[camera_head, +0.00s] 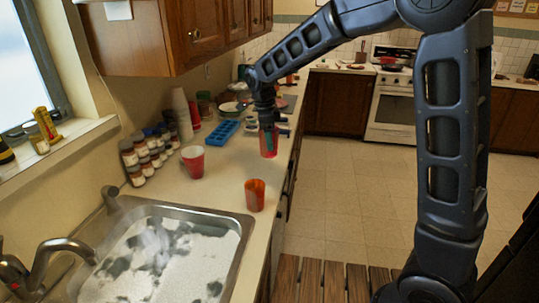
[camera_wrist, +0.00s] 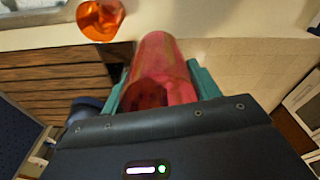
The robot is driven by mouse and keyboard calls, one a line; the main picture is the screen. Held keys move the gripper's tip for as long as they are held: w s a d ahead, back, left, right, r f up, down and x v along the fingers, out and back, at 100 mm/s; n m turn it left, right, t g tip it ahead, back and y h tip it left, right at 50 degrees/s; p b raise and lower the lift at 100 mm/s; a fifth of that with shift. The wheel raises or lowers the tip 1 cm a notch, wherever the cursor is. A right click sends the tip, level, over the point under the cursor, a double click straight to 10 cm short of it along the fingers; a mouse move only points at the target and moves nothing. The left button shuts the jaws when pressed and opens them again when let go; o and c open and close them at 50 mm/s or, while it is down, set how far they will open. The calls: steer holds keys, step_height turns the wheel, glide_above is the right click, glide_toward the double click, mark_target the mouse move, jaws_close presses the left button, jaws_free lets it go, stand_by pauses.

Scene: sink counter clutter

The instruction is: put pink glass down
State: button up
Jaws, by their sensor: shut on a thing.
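The pink glass (camera_head: 269,145) is upright near the counter's right edge in the head view. My gripper (camera_head: 268,130) comes down on it from above and is shut on it. In the wrist view the pink glass (camera_wrist: 163,62) sits between the two teal fingers of my gripper (camera_wrist: 160,76), one finger on each side. I cannot tell whether its base touches the counter (camera_head: 222,165) or hangs just above it.
An orange cup (camera_head: 255,195) stands nearer, by the sink (camera_head: 246,222); it also shows in the wrist view (camera_wrist: 100,19). A red cup (camera_head: 193,162), spice jars (camera_head: 137,160) and a blue tray (camera_head: 221,133) stand to the left. Bare counter lies between the cups.

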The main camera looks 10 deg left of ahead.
step_height(320, 180, up, 4)
steer(key=s+a+f+n+y, duration=0.1)
steer(key=s+a+f+n, duration=0.45)
steer(key=s, duration=0.35)
steer(key=s+a+f+n+t, duration=0.1)
steer(key=s+a+f+n, duration=0.5)
steer(key=s, duration=0.4)
steer(key=s+a+f+n+y, duration=0.1)
steer(key=s+a+f+n, duration=0.3)
steer(key=s+a+n, duration=0.35)
steer(key=f, duration=0.6)
steer(key=s+d+f, duration=0.1)
steer(key=f, duration=1.2)
steer(key=shift+s+d+f, duration=0.25)
steer(key=shift+d+f, duration=0.1)
steer(key=shift+f, duration=0.05)
steer(key=shift+f, duration=0.55)
steer(key=o, duration=1.1)
steer(key=shift+r, duration=0.1)
step_height(320, 180, up, 13)
steer(key=s, duration=0.1)
steer(key=shift+s+d, duration=0.2)
steer(key=shift+w, duration=0.1)
